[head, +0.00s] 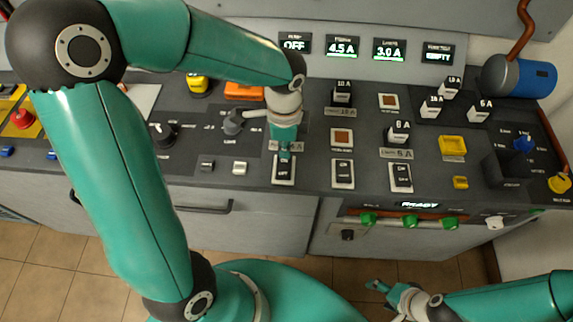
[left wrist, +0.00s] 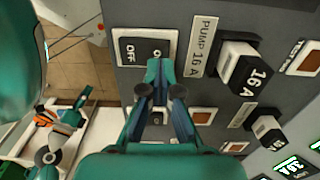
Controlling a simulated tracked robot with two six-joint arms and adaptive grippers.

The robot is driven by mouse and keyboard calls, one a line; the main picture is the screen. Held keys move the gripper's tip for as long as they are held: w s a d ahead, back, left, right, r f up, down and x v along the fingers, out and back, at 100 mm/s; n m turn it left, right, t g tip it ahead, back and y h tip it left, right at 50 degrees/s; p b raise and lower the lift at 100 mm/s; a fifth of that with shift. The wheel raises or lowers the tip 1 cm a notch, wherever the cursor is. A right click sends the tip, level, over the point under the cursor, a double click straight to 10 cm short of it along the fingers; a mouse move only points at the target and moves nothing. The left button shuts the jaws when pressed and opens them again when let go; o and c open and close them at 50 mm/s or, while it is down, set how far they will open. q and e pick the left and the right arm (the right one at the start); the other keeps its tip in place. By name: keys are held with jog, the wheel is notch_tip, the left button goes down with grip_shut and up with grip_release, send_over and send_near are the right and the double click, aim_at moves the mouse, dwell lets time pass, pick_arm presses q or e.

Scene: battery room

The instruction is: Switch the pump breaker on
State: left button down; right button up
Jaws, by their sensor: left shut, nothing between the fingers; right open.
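My left gripper (head: 284,153) is shut and empty, pointing down at the breaker's upper, ON end. In the left wrist view its fingertips (left wrist: 160,72) overlap the breaker's edge; whether they touch it, I cannot tell. My right gripper (head: 385,290) is open and empty, low in front of the cabinet, away from the panel.
Two similar breakers (head: 343,173) (head: 401,177) stand to the right. A grey rotary knob (head: 234,122) is left of my gripper. A display (head: 295,43) reads OFF.

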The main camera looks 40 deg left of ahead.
pick_arm(q)
jog(key=shift+f+b, duration=1.05)
jog(key=shift+f, duration=0.15)
dwell(0.9)
jog(key=shift+r, duration=0.1)
jog(key=shift+r+p, duration=3)
jog(key=shift+r, duration=0.55)
jog(key=shift+f, duration=0.1)
